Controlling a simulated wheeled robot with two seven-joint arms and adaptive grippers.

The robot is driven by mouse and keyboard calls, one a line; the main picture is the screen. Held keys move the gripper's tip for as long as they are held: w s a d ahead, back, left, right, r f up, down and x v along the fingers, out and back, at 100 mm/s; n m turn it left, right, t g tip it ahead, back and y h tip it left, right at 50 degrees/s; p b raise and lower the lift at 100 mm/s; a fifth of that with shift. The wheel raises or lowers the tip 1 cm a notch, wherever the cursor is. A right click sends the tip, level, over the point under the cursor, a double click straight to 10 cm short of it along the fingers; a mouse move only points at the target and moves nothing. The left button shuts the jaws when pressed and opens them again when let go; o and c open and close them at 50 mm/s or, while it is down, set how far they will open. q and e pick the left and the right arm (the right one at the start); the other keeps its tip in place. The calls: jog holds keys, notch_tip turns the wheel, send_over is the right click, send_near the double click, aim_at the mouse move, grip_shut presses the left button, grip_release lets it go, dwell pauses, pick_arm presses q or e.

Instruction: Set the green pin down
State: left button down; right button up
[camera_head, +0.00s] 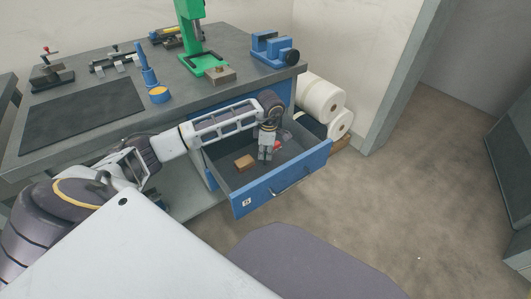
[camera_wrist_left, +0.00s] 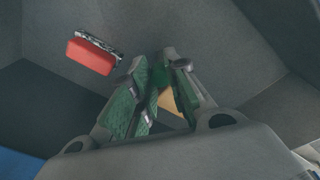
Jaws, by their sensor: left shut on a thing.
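My left gripper (camera_head: 265,158) reaches down into the open blue drawer (camera_head: 283,186). In the left wrist view its fingers (camera_wrist_left: 160,88) are close together, with green pads on their inner sides. A dark green piece (camera_wrist_left: 159,73) shows between the fingertips and appears to be the green pin, gripped there. Most of it is hidden by the fingers, and I cannot tell whether it touches the drawer floor. In the head view I cannot make the pin out. My right gripper is not in view.
A tan block (camera_head: 245,162) and a red item (camera_head: 277,146) lie in the drawer; the red item (camera_wrist_left: 91,57) also shows in the wrist view. The grey workbench (camera_head: 150,110) above holds a green press (camera_head: 190,35) and a blue vise (camera_head: 273,48).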

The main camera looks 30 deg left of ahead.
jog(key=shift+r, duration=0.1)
pick_arm(q)
jog(key=c, duration=1.4)
grip_release()
jog(key=shift+r, duration=0.5)
jog(key=r, duration=0.2)
jog(key=r+p, duration=0.1)
jog(key=r, duration=0.1)
jog(key=r+p, duration=0.1)
jog(key=r, duration=0.2)
jog(key=shift+d, duration=0.35)
jog(key=shift+s+d+r+p, duration=0.15)
jog(key=shift+r+p, duration=0.6)
jog(key=shift+r, duration=1.3)
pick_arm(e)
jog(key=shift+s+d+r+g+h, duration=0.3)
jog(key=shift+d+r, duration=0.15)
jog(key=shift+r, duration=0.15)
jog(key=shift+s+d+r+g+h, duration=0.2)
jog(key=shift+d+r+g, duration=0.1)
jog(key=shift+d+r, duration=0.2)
